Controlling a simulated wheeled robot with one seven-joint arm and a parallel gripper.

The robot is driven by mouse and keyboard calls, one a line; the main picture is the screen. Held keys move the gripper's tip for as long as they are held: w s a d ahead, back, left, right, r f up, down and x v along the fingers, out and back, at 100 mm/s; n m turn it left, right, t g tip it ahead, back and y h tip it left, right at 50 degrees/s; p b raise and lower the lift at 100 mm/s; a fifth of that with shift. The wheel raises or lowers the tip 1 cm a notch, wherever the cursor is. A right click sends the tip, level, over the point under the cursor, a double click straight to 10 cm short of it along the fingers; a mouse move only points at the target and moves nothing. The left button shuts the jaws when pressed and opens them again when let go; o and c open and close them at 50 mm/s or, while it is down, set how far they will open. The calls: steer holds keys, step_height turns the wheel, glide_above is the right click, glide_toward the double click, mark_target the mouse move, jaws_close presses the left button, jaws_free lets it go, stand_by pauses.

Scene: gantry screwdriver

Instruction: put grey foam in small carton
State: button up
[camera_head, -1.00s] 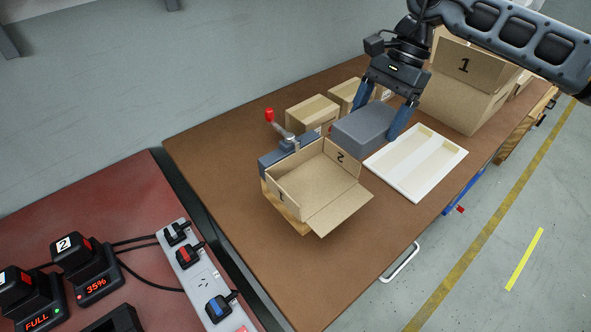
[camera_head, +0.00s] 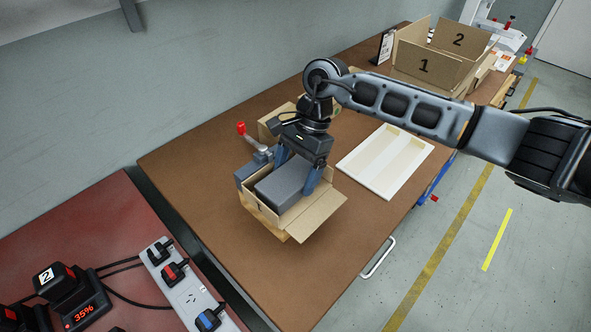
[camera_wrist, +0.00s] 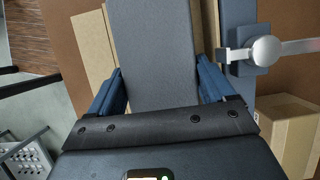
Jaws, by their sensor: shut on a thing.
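The grey foam (camera_head: 281,187) is a dark grey block held between the fingers of my gripper (camera_head: 297,172). It is at the opening of the small carton (camera_head: 319,209), and its lower part is hidden by the carton's walls. I cannot tell whether it touches the carton's bottom. The small carton is open, with a flap spread toward the front right. In the wrist view the grey foam (camera_wrist: 154,55) lies between the two blue fingers of my gripper (camera_wrist: 160,85), with carton edges on both sides of it.
A clamp with a red knob (camera_head: 241,128) stands beside the small carton. A white tray (camera_head: 385,160) lies to the right. Closed cartons (camera_head: 270,124) stand behind my gripper. A large open carton (camera_head: 425,68) is at the back. The table's front area is clear.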

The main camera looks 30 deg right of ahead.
steer(key=shift+f, duration=0.2)
steer(key=shift+f, duration=0.15)
steer(key=o, duration=0.7)
steer(key=b+v, duration=0.1)
steer(key=v, duration=1.1)
steer(key=shift+b, duration=0.3)
steer(key=shift+a, duration=0.15)
